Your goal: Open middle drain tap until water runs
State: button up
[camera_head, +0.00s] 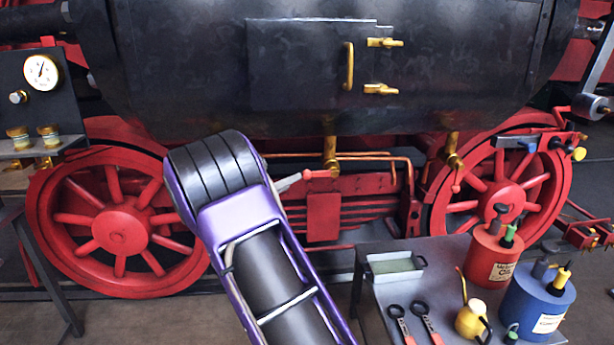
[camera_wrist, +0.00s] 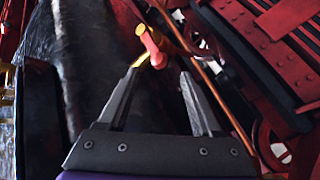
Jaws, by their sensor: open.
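A brass drain tap (camera_head: 330,155) hangs under the middle of the dark boiler in the head view. Its red lever (camera_head: 322,174) points left, roughly level, and no water shows below it. A red lever with brass parts (camera_wrist: 150,45) also shows in the wrist view, just beyond and between the fingertips. My gripper (camera_wrist: 158,76) is open, its two dark fingers spread, with nothing held; I cannot tell if either finger touches the lever. In the head view my purple arm hides most of the gripper. A second brass tap (camera_head: 452,152) with a red lever hangs further right.
Red spoked wheels (camera_head: 120,232) stand left and right. Copper pipes (camera_head: 380,156) run behind the middle tap. A bench (camera_head: 385,293) at front right carries a tray, spanners, a red can (camera_head: 492,255) and a blue can (camera_head: 540,305). A gauge panel (camera_head: 40,95) stands at left.

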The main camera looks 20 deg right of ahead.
aim_at(307, 175)
jog(key=x, duration=0.8)
jog(key=shift+c, duration=0.3)
jog(key=c, duration=1)
